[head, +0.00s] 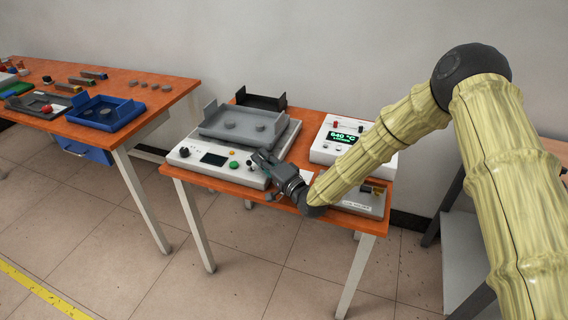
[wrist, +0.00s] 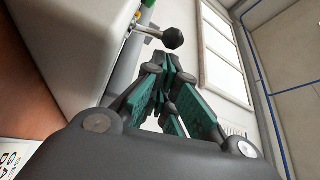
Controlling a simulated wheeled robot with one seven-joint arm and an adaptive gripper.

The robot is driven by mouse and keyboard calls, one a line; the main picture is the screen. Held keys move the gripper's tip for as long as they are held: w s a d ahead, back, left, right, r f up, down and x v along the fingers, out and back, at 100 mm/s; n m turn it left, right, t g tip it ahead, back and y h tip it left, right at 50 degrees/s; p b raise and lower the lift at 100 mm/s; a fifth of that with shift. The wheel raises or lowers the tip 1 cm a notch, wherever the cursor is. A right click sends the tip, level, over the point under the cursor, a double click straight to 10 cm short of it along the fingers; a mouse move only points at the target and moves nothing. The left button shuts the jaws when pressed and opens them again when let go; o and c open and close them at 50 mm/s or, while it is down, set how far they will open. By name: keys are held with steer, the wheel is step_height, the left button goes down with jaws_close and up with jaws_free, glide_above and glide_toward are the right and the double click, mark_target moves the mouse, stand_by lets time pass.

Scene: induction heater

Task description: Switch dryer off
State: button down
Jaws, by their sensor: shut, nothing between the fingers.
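A white unit (head: 188,151) stands on the small orange table, with a dark screen (head: 214,159), a black knob, a green button (head: 233,165) and a grey tray (head: 245,124) on top. A second white unit (head: 325,154) shows a lit green temperature display (head: 344,138). No readable label tells me which unit is the dryer. My gripper (head: 260,158) is shut and empty at the first unit's front right corner. In the wrist view, its fingertips (wrist: 166,62) are close below a black ball-ended lever (wrist: 172,38) beside a white housing (wrist: 75,45). Contact cannot be told.
A small grey box (head: 372,203) with a label sits at the table's front right, partly behind my arm. A black tray (head: 262,101) is behind the grey one. Another orange table (head: 168,92) at left holds a blue tray (head: 102,124). Open floor lies between the tables.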

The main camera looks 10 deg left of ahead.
steer(key=shift+r, duration=0.1)
steer(key=v, duration=1.2)
stand_by(0.4)
steer(key=shift+s, duration=0.1)
